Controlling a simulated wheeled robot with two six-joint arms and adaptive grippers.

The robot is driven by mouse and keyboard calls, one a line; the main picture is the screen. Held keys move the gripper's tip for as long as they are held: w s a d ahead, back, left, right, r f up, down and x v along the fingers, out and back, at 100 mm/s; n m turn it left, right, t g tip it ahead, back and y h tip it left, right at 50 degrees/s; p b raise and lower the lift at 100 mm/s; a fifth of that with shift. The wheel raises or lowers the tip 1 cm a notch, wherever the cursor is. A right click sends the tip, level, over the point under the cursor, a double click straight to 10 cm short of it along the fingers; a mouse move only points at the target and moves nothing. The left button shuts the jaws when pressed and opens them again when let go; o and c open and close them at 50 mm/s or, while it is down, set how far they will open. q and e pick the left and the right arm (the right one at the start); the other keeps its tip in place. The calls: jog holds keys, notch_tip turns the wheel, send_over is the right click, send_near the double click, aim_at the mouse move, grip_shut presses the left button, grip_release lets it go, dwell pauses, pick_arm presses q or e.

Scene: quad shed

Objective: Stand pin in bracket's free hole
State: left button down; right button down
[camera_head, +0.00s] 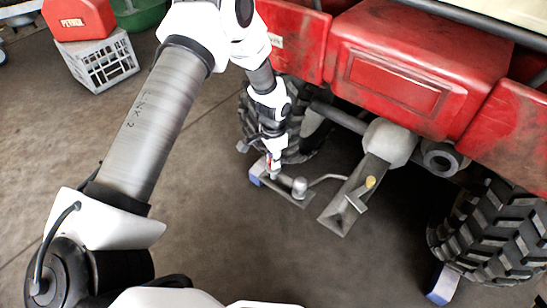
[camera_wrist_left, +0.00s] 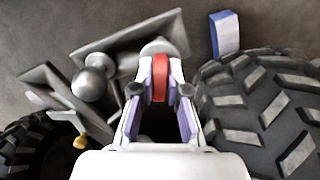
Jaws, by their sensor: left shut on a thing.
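My left gripper (camera_head: 272,160) is shut on a red pin (camera_head: 275,167). In the left wrist view the fingers (camera_wrist_left: 159,72) close around the red part of the pin (camera_wrist_left: 160,85). The pin is over the far-left end of a flat grey bracket (camera_head: 288,193). The bracket also shows in the left wrist view (camera_wrist_left: 120,42), with a grey ball (camera_wrist_left: 92,84) on it. In the head view the ball (camera_head: 300,186) is right of the pin. The pin's lower end and the free hole are hidden, so I cannot tell whether the pin is in it. My right gripper is not in view.
A red quad (camera_head: 400,70) stands behind, with large tyres (camera_head: 495,230). A grey hitch plate (camera_head: 345,210) with a yellow knob (camera_head: 370,182) is right of the bracket. Blue chocks (camera_head: 442,285) sit by the tyres. Floor at the lower middle is clear.

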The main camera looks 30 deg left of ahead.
pick_arm(q)
jog(key=shift+f+b, duration=0.85)
jog(key=shift+f, duration=1.35)
jog(key=c, duration=1.1)
grip_release()
jog(key=shift+r, duration=0.1)
